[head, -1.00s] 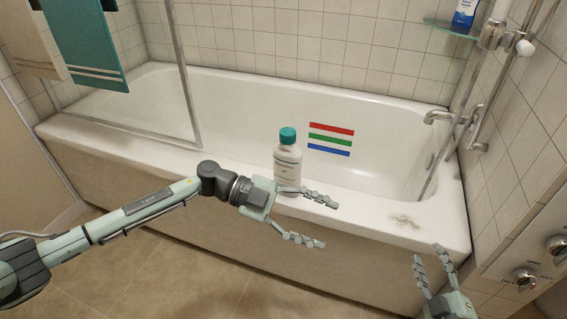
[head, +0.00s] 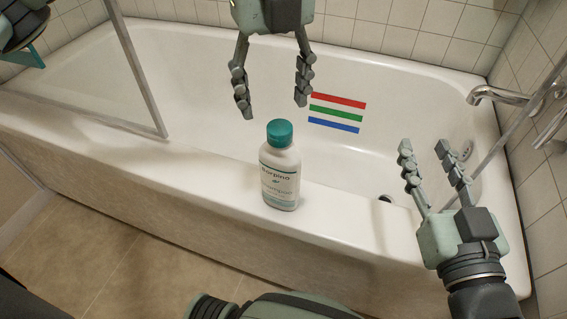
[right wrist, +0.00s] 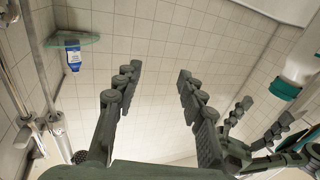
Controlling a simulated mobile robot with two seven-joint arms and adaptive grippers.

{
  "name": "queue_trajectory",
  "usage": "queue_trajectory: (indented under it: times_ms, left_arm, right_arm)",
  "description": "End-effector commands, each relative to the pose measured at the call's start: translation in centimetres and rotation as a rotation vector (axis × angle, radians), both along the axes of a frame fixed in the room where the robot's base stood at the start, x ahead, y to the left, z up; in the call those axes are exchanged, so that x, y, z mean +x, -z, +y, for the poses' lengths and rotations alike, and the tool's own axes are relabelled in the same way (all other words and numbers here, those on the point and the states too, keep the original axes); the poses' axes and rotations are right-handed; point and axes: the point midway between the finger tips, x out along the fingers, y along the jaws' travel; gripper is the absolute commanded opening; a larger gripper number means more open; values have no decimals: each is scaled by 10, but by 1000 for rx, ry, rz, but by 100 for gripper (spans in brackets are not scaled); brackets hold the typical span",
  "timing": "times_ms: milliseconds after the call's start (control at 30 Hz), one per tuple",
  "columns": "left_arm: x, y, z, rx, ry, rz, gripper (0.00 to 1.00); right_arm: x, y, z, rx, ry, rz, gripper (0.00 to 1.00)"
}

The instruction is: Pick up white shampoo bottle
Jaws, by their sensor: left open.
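The white shampoo bottle (head: 280,175) with a teal cap stands upright on the tub's near rim in the head view. It also shows, upside down and cut by the edge, at the right of the right wrist view (right wrist: 302,66). My left gripper (head: 272,109) is open, fingers pointing down, just above and behind the cap in the picture, apart from the bottle. It also shows in the right wrist view (right wrist: 267,110). My right gripper (head: 424,147) is open and empty to the right of the bottle, fingers pointing up in the picture; its fingers (right wrist: 158,73) show apart in its wrist view.
The white bathtub (head: 200,80) has a glass screen frame (head: 137,70) at left and a faucet (head: 497,96) at right. Red, green and blue stripes (head: 336,113) mark its inner wall. A blue bottle (right wrist: 73,60) is at a glass shelf (right wrist: 72,41). The rim left of the bottle is clear.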

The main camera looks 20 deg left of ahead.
Motion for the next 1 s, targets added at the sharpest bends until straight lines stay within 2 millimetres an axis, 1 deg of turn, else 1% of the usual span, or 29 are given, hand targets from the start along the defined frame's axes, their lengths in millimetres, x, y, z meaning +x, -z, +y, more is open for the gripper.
queue_trajectory:
  times_ms: [33,167,300,400,500,700,733,767,1000]
  left_arm:
    - [-1,7,0,0,1,4,59]
    - [-1,22,-3,-1,2,4,59]
    - [-2,44,-9,-2,4,5,59]
    - [-2,56,-8,-4,2,5,59]
    - [-2,61,-8,-5,3,3,59]
    - [-2,62,-8,-5,3,2,59]
    - [-2,62,-8,-5,3,2,57]
    - [-2,62,-8,-5,3,3,54]
    - [-2,62,-8,-5,3,3,24]
  right_arm:
    - [0,-2,1,6,-2,-13,40]
    - [-1,-9,4,19,-7,-44,40]
    - [-2,-18,6,38,-13,-82,40]
    - [-4,-25,9,53,-19,-113,40]
    - [-5,-28,10,60,-22,-127,40]
    - [-5,-29,10,61,-22,-130,40]
    - [-5,-29,10,61,-22,-130,40]
    - [-5,-29,10,61,-22,-130,40]
    - [-5,-29,10,61,-22,-130,40]
